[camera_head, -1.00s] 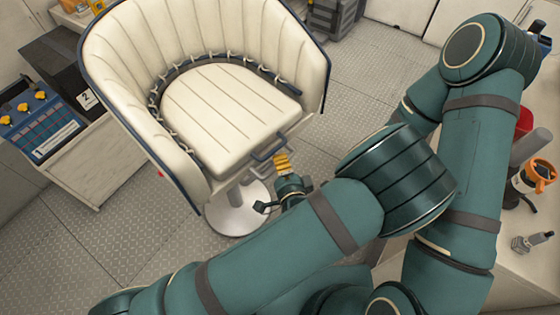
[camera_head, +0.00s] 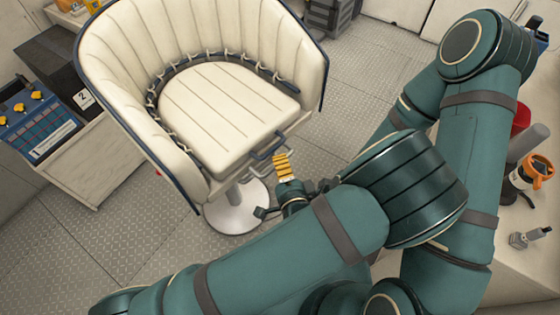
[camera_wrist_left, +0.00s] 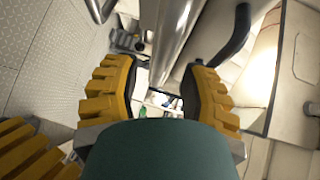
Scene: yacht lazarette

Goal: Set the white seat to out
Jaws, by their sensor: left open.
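The white seat (camera_head: 225,115) is a cream, curved-back chair with dark blue edging on a metal pedestal (camera_head: 237,208). A blue-grey bar handle (camera_head: 268,147) is at the front edge of its cushion. My left gripper (camera_head: 281,165) has yellow ribbed fingers and is just in front of and below this handle. In the left wrist view the left gripper (camera_wrist_left: 158,75) is open. A shiny metal post (camera_wrist_left: 176,35) shows beyond the gap between its fingers, and a dark bar (camera_wrist_left: 237,35) is beyond the right finger. I cannot tell whether a finger touches the bar. My right gripper is not in view.
A cabinet with a blue device (camera_head: 38,120) stands at the left. A counter on the right holds an orange-and-black item (camera_head: 535,172) and a small metal fitting (camera_head: 530,238). A dark grey case (camera_head: 330,15) is at the back. The patterned floor (camera_head: 120,245) is bare at lower left.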

